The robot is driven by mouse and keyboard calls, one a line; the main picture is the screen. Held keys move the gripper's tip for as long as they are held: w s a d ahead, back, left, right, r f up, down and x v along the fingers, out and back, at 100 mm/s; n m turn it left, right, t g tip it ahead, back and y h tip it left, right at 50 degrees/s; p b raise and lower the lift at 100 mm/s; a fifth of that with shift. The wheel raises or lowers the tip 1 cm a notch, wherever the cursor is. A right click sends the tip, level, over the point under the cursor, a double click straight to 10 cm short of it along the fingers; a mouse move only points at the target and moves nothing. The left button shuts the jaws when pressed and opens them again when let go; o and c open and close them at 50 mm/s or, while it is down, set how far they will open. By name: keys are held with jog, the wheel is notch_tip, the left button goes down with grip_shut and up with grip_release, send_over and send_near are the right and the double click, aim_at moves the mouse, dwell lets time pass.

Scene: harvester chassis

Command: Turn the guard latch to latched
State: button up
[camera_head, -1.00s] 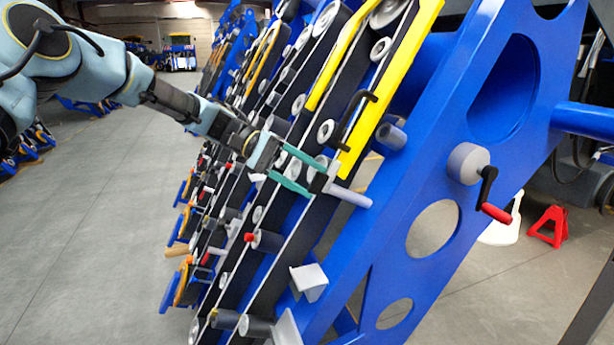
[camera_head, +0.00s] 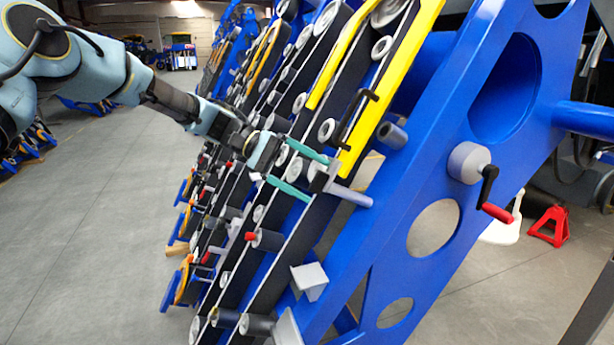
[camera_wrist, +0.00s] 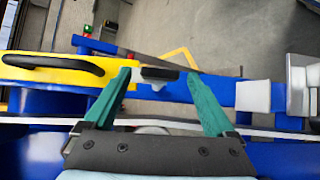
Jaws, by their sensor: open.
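The guard latch (camera_head: 350,195) is a light grey lever with a rounded bar on a small grey block. It sits just below the lower end of the yellow guard (camera_head: 392,80), and its bar points to the lower right. My gripper (camera_head: 317,180) has two teal fingers, spread apart and empty, with the tips beside the latch block. In the wrist view the dark-faced end of the latch (camera_wrist: 160,74) lies between the fingertips (camera_wrist: 158,78), with a gap on each side. The yellow guard (camera_wrist: 50,68) with its black handle is left of the fingers there.
A blue frame plate (camera_head: 470,130) carries a grey hub (camera_head: 467,163) with a red-handled crank (camera_head: 496,212). Grey brackets (camera_head: 309,281) and rollers lie below the latch. A red stand (camera_head: 549,227) is on the floor at right. The floor at left is open.

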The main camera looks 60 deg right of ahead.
jog(key=shift+w, duration=0.1)
jog(key=b+v, duration=0.3)
jog(key=v, duration=0.7)
jog(key=shift+w, duration=0.35)
jog(key=shift+r, duration=0.1)
jog(key=w+a+f+n+t, duration=0.25)
jog(key=w+a+f, duration=0.2)
jog(key=a, duration=0.45)
jog(key=w+a+f+n+t, duration=0.2)
jog(key=w+a+f+t, duration=0.25)
jog(key=a, duration=0.55)
jog(key=w+a+f+n+t, duration=0.35)
jog(key=w+a, duration=0.25)
jog(key=a, duration=0.3)
jog(key=s+a+f+n+t+y, duration=0.1)
jog(key=s+a+f+t, duration=0.1)
jog(key=a, duration=1.1)
jog(key=s+a+f+n+t+y, duration=0.1)
jog(key=s+a+f+t, duration=0.1)
jog(key=a, duration=1.1)
jog(key=shift+s+a+y, duration=0.4)
jog(key=shift+s, duration=0.3)
